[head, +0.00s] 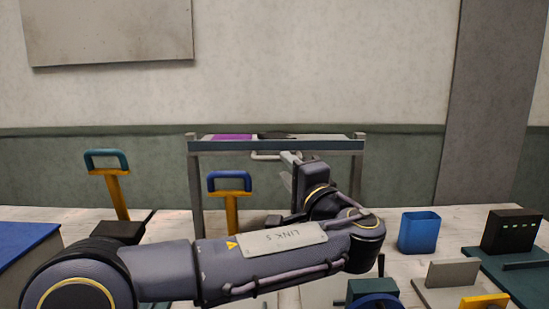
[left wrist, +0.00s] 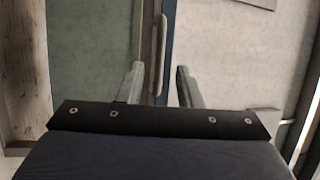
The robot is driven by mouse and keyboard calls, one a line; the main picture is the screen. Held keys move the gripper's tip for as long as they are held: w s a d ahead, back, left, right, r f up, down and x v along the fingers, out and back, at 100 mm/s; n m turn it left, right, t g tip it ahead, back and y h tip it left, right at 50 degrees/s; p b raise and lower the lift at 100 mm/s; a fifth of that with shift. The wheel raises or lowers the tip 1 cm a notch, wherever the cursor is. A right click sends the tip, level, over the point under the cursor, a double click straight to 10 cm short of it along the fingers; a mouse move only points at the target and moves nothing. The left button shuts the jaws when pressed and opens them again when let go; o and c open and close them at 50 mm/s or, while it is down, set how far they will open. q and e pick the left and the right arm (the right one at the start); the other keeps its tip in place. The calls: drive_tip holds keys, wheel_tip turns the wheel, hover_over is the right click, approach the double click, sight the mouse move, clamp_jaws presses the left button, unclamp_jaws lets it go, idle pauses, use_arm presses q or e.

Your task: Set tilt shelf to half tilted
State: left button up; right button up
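The tilt shelf (head: 340,146) is a board with a dark blue front edge in a grey frame behind the table. It looks near level from the front; its exact tilt is hard to tell. A pale bar handle (head: 263,157) hangs under its front edge. In the left wrist view the handle (left wrist: 158,55) and blue edge (left wrist: 168,40) run upright in the picture. My left gripper (head: 290,158) is at the handle's right part. In the left wrist view its fingers (left wrist: 158,88) are apart, with the handle's line between them; contact is not visible. My right gripper is out of view.
A purple item (head: 232,137) and a dark item (head: 277,136) lie on the shelf. Two yellow levers, with a teal grip (head: 106,159) and a blue grip (head: 229,181), stand left. A blue bin (head: 419,233) and a black box (head: 510,231) stand right.

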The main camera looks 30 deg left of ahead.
sight(278, 160)
use_arm(q)
drive_tip(key=x, duration=0.5)
drive_tip(key=shift+w+a, duration=0.15)
drive_tip(key=shift+a, duration=0.15)
clamp_jaws()
drive_tip(key=shift+f, duration=0.1)
